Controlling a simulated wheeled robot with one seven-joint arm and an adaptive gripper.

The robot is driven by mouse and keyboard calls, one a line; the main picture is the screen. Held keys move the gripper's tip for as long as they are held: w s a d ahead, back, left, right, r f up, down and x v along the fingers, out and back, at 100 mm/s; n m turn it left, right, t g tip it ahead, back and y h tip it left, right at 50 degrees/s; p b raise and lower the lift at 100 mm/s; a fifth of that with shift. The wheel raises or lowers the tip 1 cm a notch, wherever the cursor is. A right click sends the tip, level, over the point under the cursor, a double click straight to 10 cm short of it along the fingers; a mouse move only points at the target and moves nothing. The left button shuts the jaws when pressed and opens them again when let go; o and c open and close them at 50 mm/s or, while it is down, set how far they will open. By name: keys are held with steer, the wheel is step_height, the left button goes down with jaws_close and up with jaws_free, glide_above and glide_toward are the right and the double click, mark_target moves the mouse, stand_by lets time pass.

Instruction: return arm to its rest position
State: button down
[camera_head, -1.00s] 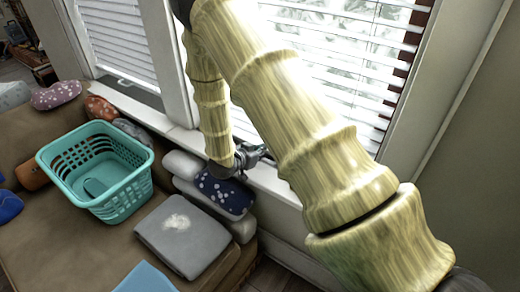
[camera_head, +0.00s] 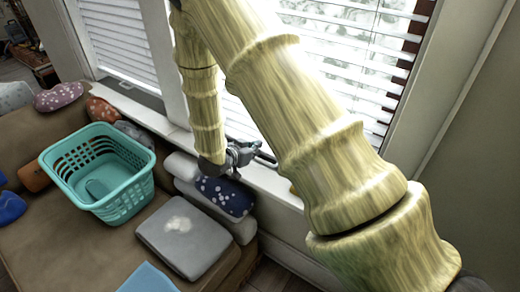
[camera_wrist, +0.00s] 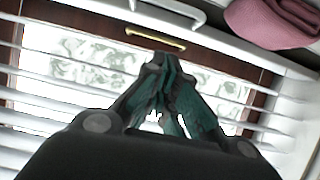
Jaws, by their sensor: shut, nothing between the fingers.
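My arm spans the head view from lower right up to the window and bends down again. At its end my gripper (camera_head: 262,156) is close to the window sill, above the dark blue spotted cushion. In the wrist view my gripper (camera_wrist: 165,75) has its fingers together in front of the window blinds (camera_wrist: 60,80), with nothing between them.
A teal basket (camera_head: 143,194) stands on the brown sofa (camera_head: 60,240). A grey cushion (camera_head: 195,247) with a pale patch lies beside it. The dark blue spotted cushion (camera_head: 226,195) is stacked with other cushions. The window sill (camera_head: 277,183) runs behind. Something pink (camera_wrist: 275,22) shows at the top right of the wrist view.

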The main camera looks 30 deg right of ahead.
steer(key=v, duration=0.5)
steer(key=s+f+n+y, duration=0.1)
steer(key=f, duration=0.2)
steer(key=s+a+f+n+y, duration=0.1)
steer(key=s+f+n, duration=0.1)
steer(key=f, duration=0.2)
steer(key=s+f+n+t+y, duration=0.1)
steer(key=s+f, duration=0.1)
steer(key=f, duration=0.2)
steer(key=shift+a+n, duration=0.3)
steer(key=shift+n, duration=0.1)
steer(key=s+a+f+n+g+y, duration=0.2)
steer(key=s+f, duration=0.3)
steer(key=s, duration=0.5)
steer(key=s+a+f+n+g+y, duration=0.2)
steer(key=s+a+f+n+y, duration=0.1)
steer(key=s, duration=0.8)
steer(key=s+a+f+n+g+y, duration=0.1)
steer(key=s+a+f+n+y, duration=0.2)
steer(key=s+a+f, duration=0.3)
steer(key=s+f+y, duration=0.1)
steer(key=s+f, duration=0.1)
steer(key=s, duration=0.3)
steer(key=shift+f+g, duration=0.35)
steer(key=shift+g, duration=0.05)
